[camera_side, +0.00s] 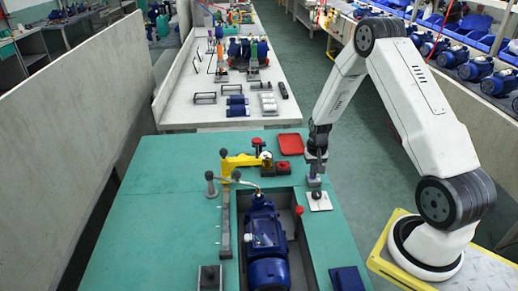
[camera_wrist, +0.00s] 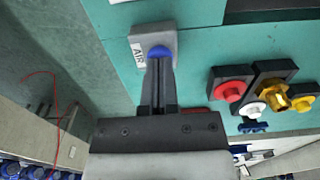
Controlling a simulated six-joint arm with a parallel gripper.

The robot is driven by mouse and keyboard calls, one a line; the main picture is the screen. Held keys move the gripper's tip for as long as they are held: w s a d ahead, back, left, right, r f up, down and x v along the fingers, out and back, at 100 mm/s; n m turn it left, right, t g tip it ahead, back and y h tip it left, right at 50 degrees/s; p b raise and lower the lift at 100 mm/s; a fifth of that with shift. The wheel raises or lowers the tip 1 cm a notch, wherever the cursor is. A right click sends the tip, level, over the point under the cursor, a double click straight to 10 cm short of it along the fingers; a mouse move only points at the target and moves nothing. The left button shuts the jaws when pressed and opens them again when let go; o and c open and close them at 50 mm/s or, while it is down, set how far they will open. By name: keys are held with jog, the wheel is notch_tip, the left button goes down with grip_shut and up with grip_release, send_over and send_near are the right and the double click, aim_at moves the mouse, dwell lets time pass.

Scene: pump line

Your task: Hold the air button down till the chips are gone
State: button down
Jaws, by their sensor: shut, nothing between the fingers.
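The air button is a blue cap (camera_wrist: 159,52) on a grey box (camera_wrist: 138,34) with an "AIR" label, in the wrist view. In the side view the box (camera_side: 314,183) stands on the green bench, right of the pump recess. My gripper (camera_wrist: 160,62) is shut and empty, with its fingertips at the blue cap and hiding part of it. In the side view my gripper (camera_side: 315,172) points down right over the box. I cannot tell whether the cap is pressed in. I cannot make out any chips in either view.
A blue pump (camera_side: 265,235) lies in the recess left of the box. A white plate with a dark knob (camera_side: 318,200) is just in front. A red tray (camera_side: 291,144) and a yellow bracket (camera_side: 240,161) are behind. Red, white and gold fittings (camera_wrist: 262,92) show in the wrist view.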

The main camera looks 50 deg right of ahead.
jog(key=shift+r, duration=0.6)
jog(key=shift+r, duration=2.5)
jog(key=s+a+r+n+t, duration=0.1)
jog(key=s+a+r+n, duration=0.1)
jog(key=a, duration=0.6)
jog(key=s+a+r+n, duration=0.3)
jog(key=a+r+n, duration=0.1)
jog(key=a, duration=0.4)
jog(key=s+a+r+n+t, duration=0.1)
jog(key=s+a+r+n, duration=0.2)
jog(key=a+r, duration=0.2)
jog(key=a, duration=0.2)
jog(key=shift+s+a+t, duration=0.25)
jog(key=shift+a+t, duration=0.05)
jog(key=shift+a, duration=0.1)
